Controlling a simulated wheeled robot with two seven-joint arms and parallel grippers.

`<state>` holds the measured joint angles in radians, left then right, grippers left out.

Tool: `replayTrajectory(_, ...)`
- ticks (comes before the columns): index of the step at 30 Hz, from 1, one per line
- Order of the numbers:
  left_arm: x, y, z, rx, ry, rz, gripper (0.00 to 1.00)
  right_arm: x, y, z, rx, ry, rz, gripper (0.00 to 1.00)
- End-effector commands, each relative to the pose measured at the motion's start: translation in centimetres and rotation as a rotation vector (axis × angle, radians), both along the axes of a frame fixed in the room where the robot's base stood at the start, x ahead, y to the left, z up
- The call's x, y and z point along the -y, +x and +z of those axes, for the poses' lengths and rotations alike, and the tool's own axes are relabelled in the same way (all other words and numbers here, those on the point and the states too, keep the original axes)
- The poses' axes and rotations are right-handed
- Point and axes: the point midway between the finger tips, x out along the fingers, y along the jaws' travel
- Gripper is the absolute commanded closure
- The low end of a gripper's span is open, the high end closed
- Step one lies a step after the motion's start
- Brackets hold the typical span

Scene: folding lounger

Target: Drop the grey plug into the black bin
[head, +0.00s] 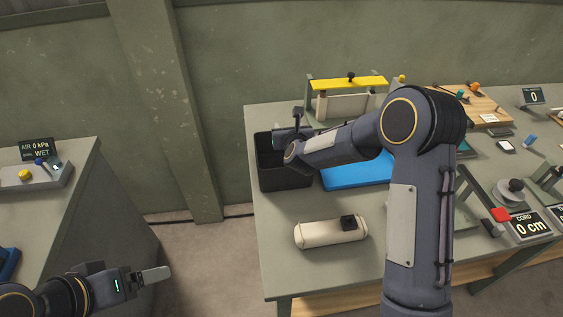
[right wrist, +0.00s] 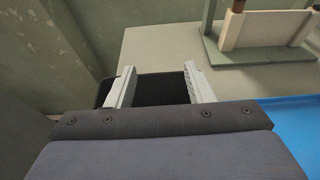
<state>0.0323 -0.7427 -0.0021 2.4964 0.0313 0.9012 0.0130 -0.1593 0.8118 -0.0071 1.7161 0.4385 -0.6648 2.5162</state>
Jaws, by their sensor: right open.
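The black bin (head: 284,178) stands at the left end of the right-hand table. My right gripper (head: 292,140) is over the bin in the head view. In the right wrist view its two pale fingers (right wrist: 159,70) are apart with nothing between them, and the dark bin opening (right wrist: 152,91) lies behind and below them. I cannot make out a grey plug in either view; the inside of the bin is too dark to read. My left gripper (head: 155,275) is at the lower left, away from the table; whether its fingers are apart does not show.
A cream roll (head: 325,234) with a black block on it lies near the table's front edge. A blue mat (head: 355,172) is right of the bin. A frame with a yellow bar (head: 349,83) stands behind. Another bench (head: 75,200) is at the left, across a floor gap.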

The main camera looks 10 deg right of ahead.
Motion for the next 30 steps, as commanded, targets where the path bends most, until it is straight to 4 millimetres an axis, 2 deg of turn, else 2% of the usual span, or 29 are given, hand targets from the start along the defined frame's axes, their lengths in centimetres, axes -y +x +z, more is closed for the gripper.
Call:
replayTrajectory(6,0.0,0.0,-0.4,0.0,0.0,0.0,0.17,0.0,-0.6,0.2,0.002,0.001,0.0,0.52)
replayTrajectory(15,0.0,0.0,-2.3,0.0,0.0,0.0,0.17,0.0,-5.3,1.8,0.002,0.001,0.001,0.52)
replayTrajectory(19,0.0,0.0,-2.6,0.0,0.0,0.0,0.17,0.0,-6.7,2.4,0.001,0.001,0.001,0.52)
replayTrajectory(30,0.0,0.0,-2.6,0.0,0.0,0.0,0.17,0.0,-7.3,2.7,0.0,-0.001,0.0,0.52)
